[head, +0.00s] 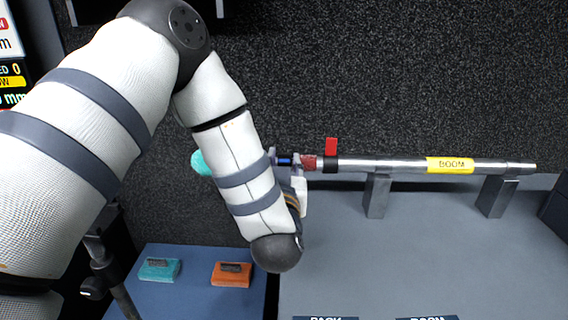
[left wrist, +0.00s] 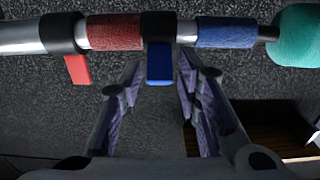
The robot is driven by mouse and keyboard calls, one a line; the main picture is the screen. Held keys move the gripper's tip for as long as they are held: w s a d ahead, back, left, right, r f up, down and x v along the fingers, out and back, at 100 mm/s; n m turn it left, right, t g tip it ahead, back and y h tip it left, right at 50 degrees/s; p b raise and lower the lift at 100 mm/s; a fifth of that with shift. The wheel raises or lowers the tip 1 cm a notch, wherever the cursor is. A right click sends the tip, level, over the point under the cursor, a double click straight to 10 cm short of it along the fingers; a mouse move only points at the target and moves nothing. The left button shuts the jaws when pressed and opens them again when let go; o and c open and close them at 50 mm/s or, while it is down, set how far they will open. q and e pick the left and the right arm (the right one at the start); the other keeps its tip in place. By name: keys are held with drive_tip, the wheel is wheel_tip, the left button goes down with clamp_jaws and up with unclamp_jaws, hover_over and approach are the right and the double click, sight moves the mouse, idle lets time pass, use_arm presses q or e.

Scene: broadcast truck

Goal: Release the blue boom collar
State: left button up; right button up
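The boom is a silver pole (head: 395,164) lying level on supports, with a yellow BOOM label (head: 450,165). In the left wrist view, the blue boom collar (left wrist: 160,62) is a dark ring with a blue tab, between a red grip (left wrist: 115,32) and a blue grip (left wrist: 226,32). My left gripper (left wrist: 159,78) is open, its fingers on either side of the blue tab, with gaps visible. In the head view, my left forearm hides most of the gripper and the collar. A second dark collar has a red tab (left wrist: 78,69); this tab also shows in the head view (head: 331,146). My right gripper is not in view.
A teal round end (left wrist: 298,35) caps the pole. Grey supports (head: 377,196) stand on a grey counter (head: 420,260). A teal block (head: 160,269) and an orange block (head: 232,274) lie on a blue surface at lower left. A dark textured wall is behind.

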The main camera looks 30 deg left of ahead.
use_arm(q)
clamp_jaws()
drive_tip(key=shift+s+d+f+t+y, duration=0.15)
drive_tip(key=shift+f+t+y, duration=0.15)
drive_tip(key=shift+f+t, duration=0.45)
drive_tip(key=shift+o, duration=2.4)
unclamp_jaws()
drive_tip(key=shift+r+t, duration=0.2)
drive_tip(key=shift+t, duration=0.05)
drive_tip(key=v, duration=1.2)
